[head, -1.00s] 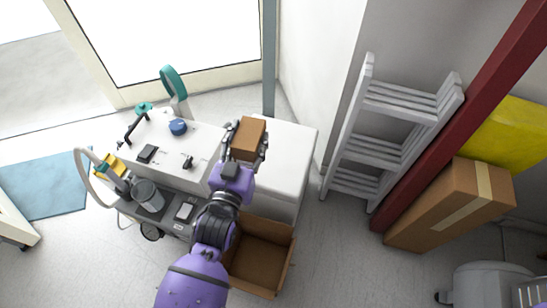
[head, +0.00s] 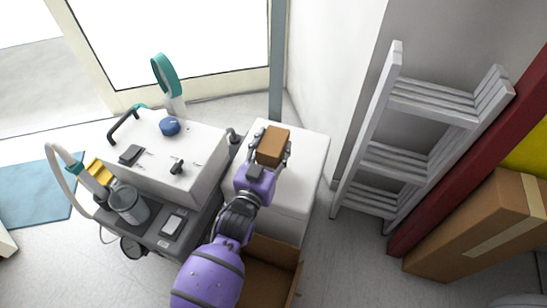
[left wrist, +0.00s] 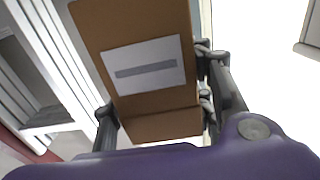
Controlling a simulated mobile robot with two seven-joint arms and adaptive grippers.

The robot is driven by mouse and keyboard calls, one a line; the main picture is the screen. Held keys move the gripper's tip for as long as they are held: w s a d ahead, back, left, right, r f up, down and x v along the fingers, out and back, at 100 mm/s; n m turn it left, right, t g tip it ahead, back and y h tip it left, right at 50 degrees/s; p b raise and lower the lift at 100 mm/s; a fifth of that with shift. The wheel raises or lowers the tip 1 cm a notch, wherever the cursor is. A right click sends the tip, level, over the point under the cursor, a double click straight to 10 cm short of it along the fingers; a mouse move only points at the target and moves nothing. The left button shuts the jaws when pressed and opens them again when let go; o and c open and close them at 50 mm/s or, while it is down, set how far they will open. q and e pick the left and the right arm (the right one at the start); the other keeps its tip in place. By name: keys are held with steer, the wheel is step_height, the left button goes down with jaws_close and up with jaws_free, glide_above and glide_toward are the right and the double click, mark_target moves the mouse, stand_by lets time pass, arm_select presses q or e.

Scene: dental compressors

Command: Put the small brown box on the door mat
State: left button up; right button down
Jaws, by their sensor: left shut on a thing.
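The small brown box (head: 273,146) is between the fingers of my left gripper (head: 270,150), above the white cabinet top. In the left wrist view the box (left wrist: 150,65) shows a white label, with a dark finger on each side of it. My left gripper is shut on the box. The door mat (head: 38,190) is blue-grey and lies on the floor at the far left, well away from the gripper. My right gripper is not in view.
An open cardboard box (head: 268,275) is below my arm. A white ladder (head: 400,140) and a large carton (head: 480,225) stand at right.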

arm_select(q)
step_height(320, 180, down, 4)
steer(key=shift+f+b, duration=0.15)
steer(key=shift+b, duration=0.65)
steer(key=o, duration=1.3)
steer(key=shift+c, duration=0.2)
